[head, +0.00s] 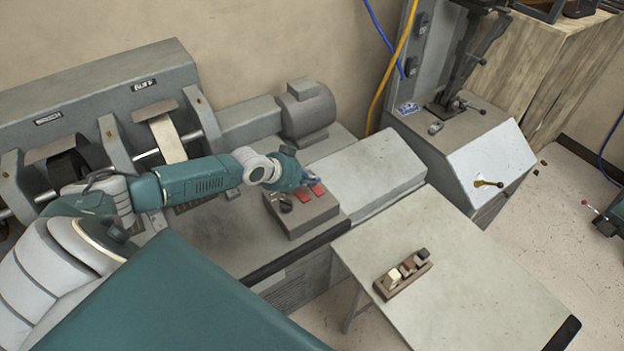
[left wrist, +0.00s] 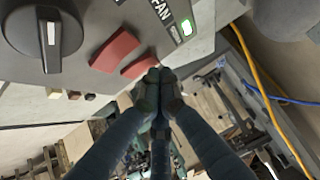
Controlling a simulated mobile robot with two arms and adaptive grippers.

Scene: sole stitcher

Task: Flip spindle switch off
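A grey control box (head: 300,219) stands on the machine's bench and carries two red rocker switches. One red rocker (left wrist: 115,49) is beside the black rotary knob (left wrist: 45,37). The other red rocker (left wrist: 139,66) is beside the fingertips. A "FAN" label (left wrist: 161,8) shows near a lit green indicator (left wrist: 187,27). No spindle label is readable. My left gripper (head: 308,181) is over the box's far right side. In the left wrist view its dark fingertips (left wrist: 158,77) are together, close to the second rocker; I cannot tell whether they touch it. My right gripper is not in view.
A grey motor (head: 308,112) stands behind the box, and a sloped grey housing (head: 372,170) is to its right. A side table (head: 470,265) holds a small wooden block rack (head: 403,274). Yellow (head: 389,72) and blue (head: 383,35) cables hang at the back.

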